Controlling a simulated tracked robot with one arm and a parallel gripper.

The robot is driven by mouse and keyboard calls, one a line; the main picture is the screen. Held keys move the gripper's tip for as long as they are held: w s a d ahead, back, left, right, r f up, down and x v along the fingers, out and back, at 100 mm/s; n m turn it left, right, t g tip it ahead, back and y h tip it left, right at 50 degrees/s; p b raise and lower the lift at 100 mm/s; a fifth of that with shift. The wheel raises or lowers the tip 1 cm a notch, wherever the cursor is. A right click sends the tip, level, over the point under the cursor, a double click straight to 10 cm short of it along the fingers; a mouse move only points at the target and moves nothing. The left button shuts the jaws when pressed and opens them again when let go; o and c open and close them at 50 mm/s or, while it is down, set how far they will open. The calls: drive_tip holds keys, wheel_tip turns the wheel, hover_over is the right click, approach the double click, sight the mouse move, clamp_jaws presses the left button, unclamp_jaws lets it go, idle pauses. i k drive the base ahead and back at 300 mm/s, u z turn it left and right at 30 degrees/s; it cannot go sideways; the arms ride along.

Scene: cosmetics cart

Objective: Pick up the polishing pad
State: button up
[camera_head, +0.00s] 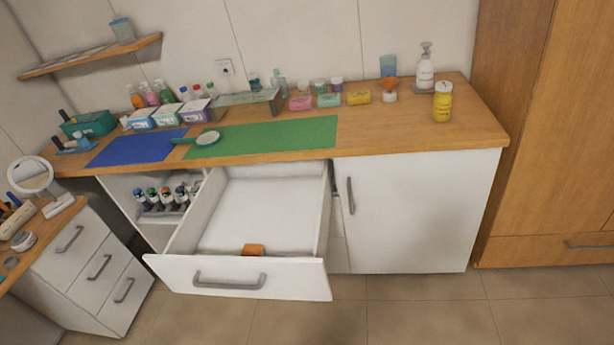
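A small orange block (253,249), which may be the polishing pad, lies in the open white drawer (222,276). It sits close behind the drawer's front panel, which hides its lower part. The rest of the drawer floor looks empty. My gripper is not in view.
The wooden counter (430,140) above holds a blue mat (135,147), a green mat (275,137) with a green hand mirror (207,138), and several bottles and boxes along the back. The drawer juts out over clear tiled floor. A closed white cabinet door (410,215) is right of it.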

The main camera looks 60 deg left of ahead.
sight(249, 251)
drive_tip(key=u, duration=0.35)
drive_tip(key=i, duration=1.2)
drive_tip(key=u, duration=0.85)
drive_tip(key=i, duration=0.35)
drive_tip(key=u, duration=0.4)
